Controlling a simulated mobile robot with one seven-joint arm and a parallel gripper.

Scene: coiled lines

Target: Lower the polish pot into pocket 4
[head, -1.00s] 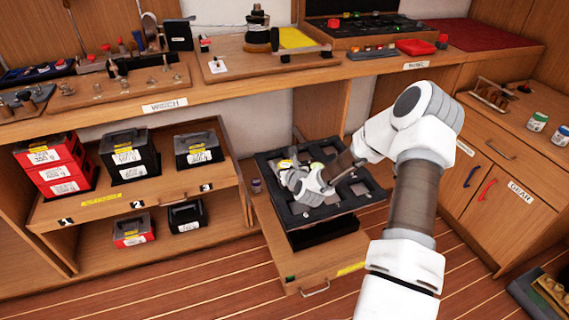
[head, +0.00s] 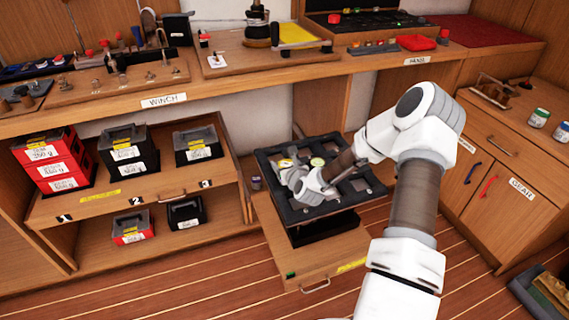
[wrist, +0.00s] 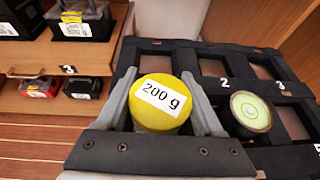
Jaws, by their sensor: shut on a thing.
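The polish pot (wrist: 160,103) has a yellow lid with a white "200 g" label. My gripper (wrist: 158,98) is shut on it, one grey finger on each side, and the pot looks upright. In the head view the yellow lid (head: 285,163) shows at my gripper (head: 291,174), over the left part of the black pocket tray (head: 350,207). Numbers 2 and 3 can be read on the tray (wrist: 245,85) in the wrist view. The number 4 is not visible, and the pot and fingers hide the tray beneath. I cannot tell how high the pot is above it.
A pot with a pale green lid (wrist: 251,110) sits in the tray right of my gripper; other pockets there look empty. The tray stands on a pulled-out wooden drawer (head: 315,262). A shelf (head: 140,192) with black and red cases is at left. The workbench (head: 235,83) runs behind.

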